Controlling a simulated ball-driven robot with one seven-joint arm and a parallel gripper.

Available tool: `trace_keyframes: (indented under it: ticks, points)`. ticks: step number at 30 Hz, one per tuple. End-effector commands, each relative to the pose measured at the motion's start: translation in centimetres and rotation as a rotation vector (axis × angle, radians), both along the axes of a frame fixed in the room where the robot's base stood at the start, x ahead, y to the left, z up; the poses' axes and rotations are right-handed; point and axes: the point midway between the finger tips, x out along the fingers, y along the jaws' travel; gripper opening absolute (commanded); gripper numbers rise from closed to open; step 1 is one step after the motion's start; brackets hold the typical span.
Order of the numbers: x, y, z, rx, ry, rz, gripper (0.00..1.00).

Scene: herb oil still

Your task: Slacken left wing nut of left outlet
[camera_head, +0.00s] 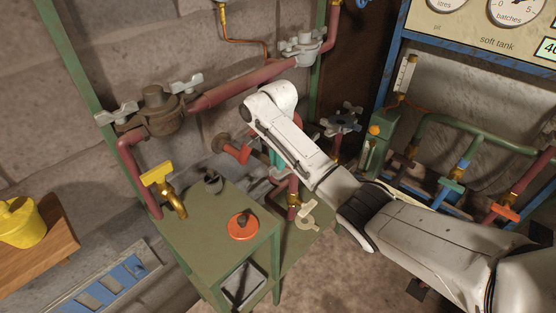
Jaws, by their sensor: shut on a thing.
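A smaller grey fitting with wings (303,48) is higher up to the right, and a dark winged one (342,123) is right of my arm. Grey metal (281,174) partly shows just below my arm. I cannot tell which fitting is the left outlet.
A green stand (207,236) holds an orange round disc (243,227). A yellow-handled tap (158,173) is at its back left. Pipes and coloured valves fill the right side.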

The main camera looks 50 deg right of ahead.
Motion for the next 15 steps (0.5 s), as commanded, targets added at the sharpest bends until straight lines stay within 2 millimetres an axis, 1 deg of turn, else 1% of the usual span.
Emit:
trace_keyframes:
  ticks: [2,15]
  points:
    - [-0.01,0.00,0.00,0.000,0.000,0.000,0.00]
    - [-0.01,0.04,0.12,0.001,0.001,0.032,0.00]
